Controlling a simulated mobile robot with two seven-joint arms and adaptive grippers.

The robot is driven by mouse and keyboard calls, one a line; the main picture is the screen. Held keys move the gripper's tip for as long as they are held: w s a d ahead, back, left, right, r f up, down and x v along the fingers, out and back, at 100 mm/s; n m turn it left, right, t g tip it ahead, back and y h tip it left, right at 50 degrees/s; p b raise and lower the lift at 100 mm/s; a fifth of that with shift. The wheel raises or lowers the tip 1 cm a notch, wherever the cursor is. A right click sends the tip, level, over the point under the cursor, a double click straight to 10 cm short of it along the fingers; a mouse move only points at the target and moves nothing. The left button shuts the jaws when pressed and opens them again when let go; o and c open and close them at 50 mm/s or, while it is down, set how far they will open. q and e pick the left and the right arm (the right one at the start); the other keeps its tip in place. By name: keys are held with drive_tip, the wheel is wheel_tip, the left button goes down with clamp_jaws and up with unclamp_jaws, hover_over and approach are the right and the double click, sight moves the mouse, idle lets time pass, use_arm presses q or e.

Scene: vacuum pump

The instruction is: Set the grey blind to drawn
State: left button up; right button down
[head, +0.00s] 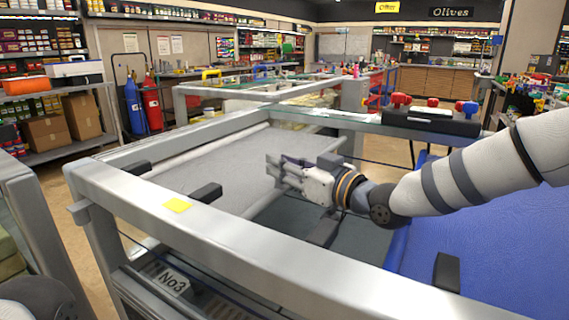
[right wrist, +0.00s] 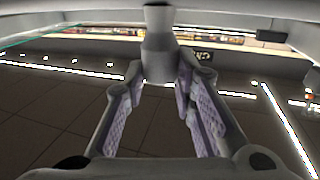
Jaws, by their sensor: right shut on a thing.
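The grey blind (head: 205,172) is a pale grey sheet stretched from the left over part of the metal frame's opening. Its right edge lies near the middle, and a darker grey area shows beyond it. My right gripper (head: 274,170) is at that edge, its fingers pointing left, shut on the blind's edge part; the exact grip is hard to see. In the right wrist view, the fingers (right wrist: 160,95) flank a grey post-like piece (right wrist: 157,45). My left gripper is not in view.
A blue blind (head: 490,235) covers the right side under my right arm. Red and blue knobs (head: 432,104) stand on the far rail.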

drive_tip(key=c, duration=1.3)
unclamp_jaws()
drive_tip(key=v, duration=0.7)
drive_tip(key=shift+s+d, duration=0.2)
drive_tip(key=shift+s, duration=0.05)
